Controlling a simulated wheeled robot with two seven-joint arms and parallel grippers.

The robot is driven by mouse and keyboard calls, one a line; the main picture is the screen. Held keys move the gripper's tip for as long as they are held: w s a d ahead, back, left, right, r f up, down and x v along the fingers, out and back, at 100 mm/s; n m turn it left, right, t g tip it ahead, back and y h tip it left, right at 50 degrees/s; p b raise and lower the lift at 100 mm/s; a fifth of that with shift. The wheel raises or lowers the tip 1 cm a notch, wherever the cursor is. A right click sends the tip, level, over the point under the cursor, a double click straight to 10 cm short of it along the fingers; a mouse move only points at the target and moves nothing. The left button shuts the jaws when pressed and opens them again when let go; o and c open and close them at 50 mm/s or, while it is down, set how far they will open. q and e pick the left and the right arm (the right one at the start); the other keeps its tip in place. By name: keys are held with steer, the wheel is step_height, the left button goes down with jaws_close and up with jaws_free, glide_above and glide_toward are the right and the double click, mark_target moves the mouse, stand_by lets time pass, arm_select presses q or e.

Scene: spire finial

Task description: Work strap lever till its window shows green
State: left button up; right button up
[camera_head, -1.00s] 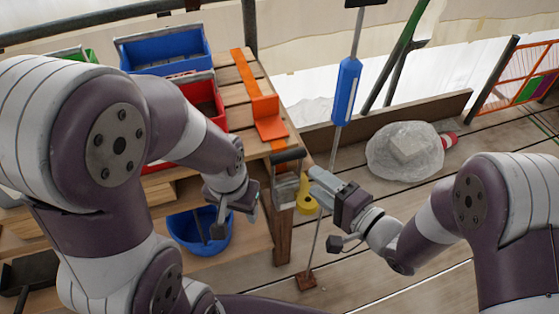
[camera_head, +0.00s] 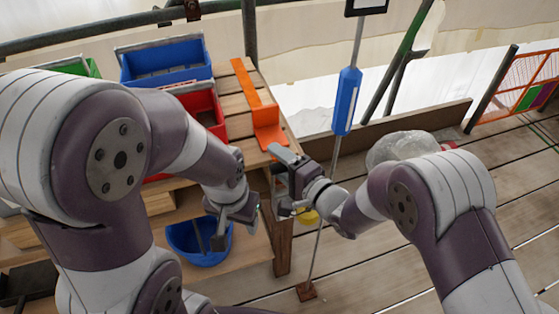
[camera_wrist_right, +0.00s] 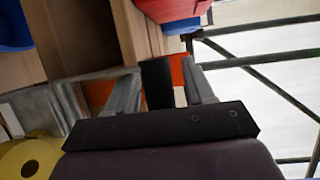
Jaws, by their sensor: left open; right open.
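The orange strap (camera_head: 247,85) runs down the wooden bench top to an orange bracket (camera_head: 268,130) at its edge. My right gripper (camera_head: 281,172) is at the bench edge just below the bracket and hides the lever in the head view. In the right wrist view, the lever's black handle (camera_wrist_right: 157,85) stands between the two open fingers of my right gripper (camera_wrist_right: 162,92), with orange behind it. Contact with the fingers cannot be told. The lever's window is not visible. My left gripper (camera_head: 240,215) is open and empty over the blue bucket.
The blue bucket (camera_head: 190,243) sits on the lower shelf. A blue bin (camera_head: 165,62) and a red bin (camera_head: 203,102) stand on the bench. A pole with a blue sleeve (camera_head: 346,102) rises beside my right gripper. A yellow object (camera_wrist_right: 28,155) lies near the lever.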

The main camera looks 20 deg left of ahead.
jaws_close()
steer(key=b, duration=0.1)
steer(key=s+f+y+b, duration=0.1)
steer(key=b, duration=0.1)
steer(key=shift+s+d+f+n+t, duration=0.1)
steer(key=shift+d+f+n+t, duration=0.1)
steer(key=shift+d+n+t, duration=0.15)
steer(key=shift+s+d+r+n+t+y+b, duration=0.15)
steer(key=shift+s+d+r+t+y+b, duration=0.1)
steer(key=shift+s+d, duration=0.25)
steer(key=shift+s+d+r+n+t+y+b, duration=0.15)
steer(key=shift+s+d+y+b, duration=0.1)
steer(key=shift+s, duration=0.3)
jaws_free()
steer(key=shift+d, duration=0.1)
